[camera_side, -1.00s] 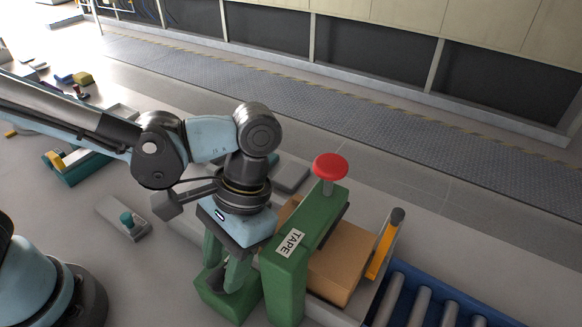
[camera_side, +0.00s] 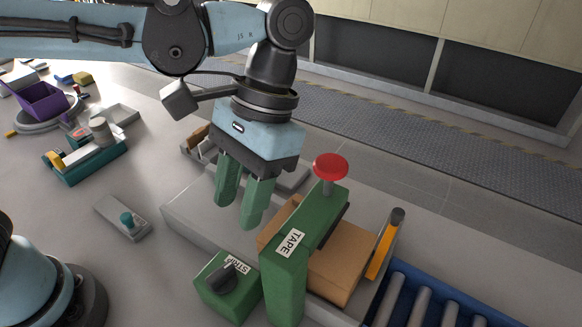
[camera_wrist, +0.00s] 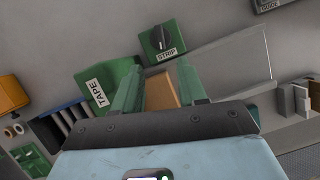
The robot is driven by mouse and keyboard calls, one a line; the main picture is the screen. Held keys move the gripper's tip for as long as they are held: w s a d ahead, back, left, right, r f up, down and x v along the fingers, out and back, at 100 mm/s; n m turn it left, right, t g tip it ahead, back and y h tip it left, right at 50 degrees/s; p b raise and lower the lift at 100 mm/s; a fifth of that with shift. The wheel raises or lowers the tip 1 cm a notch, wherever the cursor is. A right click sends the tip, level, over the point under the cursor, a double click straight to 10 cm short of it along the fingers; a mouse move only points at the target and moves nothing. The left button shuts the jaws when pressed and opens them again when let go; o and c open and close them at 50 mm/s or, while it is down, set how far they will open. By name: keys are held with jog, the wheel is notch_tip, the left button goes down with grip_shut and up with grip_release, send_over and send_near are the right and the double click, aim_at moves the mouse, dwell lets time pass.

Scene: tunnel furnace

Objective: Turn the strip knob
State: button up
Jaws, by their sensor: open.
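The strip knob (camera_side: 222,279) is a dark knob on top of a green box (camera_side: 239,303) labelled STRIP, at the bottom centre of the side view. In the wrist view the knob (camera_wrist: 162,38) shows beyond my fingers, its pointer line visible. My gripper (camera_side: 239,212) hangs above and behind the box in the side view, apart from it. Its two green fingers are open with nothing held between them.
A green TAPE post (camera_side: 287,285) with a red button (camera_side: 330,167) stands right of the knob box, beside a cardboard box (camera_side: 335,262). A blue roller conveyor (camera_side: 440,300) is at lower right. A small grey switch box (camera_side: 124,218) lies left.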

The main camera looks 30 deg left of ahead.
jog(key=shift+w+r, duration=0.2)
jog(key=shift+r, duration=0.3)
jog(key=r+t+h, duration=0.1)
jog(key=t, duration=0.3)
send_over(220, 272)
jog(key=shift+f, duration=6.05)
grip_shut()
